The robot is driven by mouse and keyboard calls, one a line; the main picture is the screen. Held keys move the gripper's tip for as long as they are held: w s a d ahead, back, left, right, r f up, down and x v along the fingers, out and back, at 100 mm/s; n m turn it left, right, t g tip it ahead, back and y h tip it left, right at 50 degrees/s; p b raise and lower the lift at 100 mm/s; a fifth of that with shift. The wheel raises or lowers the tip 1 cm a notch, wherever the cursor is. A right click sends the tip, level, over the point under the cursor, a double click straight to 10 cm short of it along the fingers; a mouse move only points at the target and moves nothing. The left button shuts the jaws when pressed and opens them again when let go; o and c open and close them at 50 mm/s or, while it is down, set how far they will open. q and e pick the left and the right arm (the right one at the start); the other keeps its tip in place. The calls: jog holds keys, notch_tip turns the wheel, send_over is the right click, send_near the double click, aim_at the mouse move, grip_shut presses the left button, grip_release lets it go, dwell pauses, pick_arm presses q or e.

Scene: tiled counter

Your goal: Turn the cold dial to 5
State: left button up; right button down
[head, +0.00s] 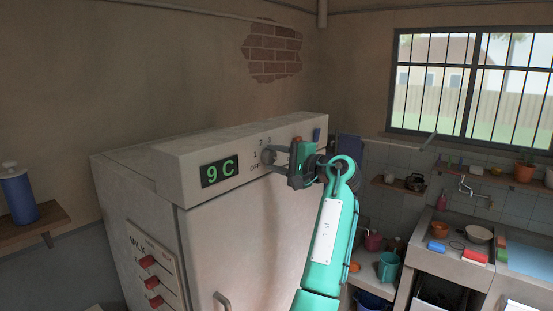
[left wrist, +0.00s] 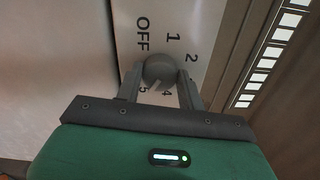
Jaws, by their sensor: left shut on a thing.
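The cold dial (head: 268,157) is a round grey knob on the front panel of the white fridge (head: 240,215), right of a green display (head: 219,171) reading "9 C". My left gripper (head: 280,158) is shut on the dial from the front. In the left wrist view, its two fingers (left wrist: 160,82) flank the knob (left wrist: 160,67). OFF, 1 and 2 are readable around it; the 4 and 5 are partly covered by the fingers and knob. I cannot tell for certain which mark the dial points to. My right gripper is not in view.
A blue bottle (head: 18,193) stands on a left shelf. A sink counter (head: 450,236) with dishes is at right.

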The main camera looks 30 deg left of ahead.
pick_arm(q)
jog(key=o, duration=1)
jog(key=shift+c, duration=0.2)
jog(key=shift+d+f, duration=0.1)
jog(key=shift+d, duration=0.2)
jog(key=s+d+b, duration=0.1)
jog(key=d+b, duration=0.5)
jog(key=d, duration=0.7)
jog(key=shift+b, duration=0.35)
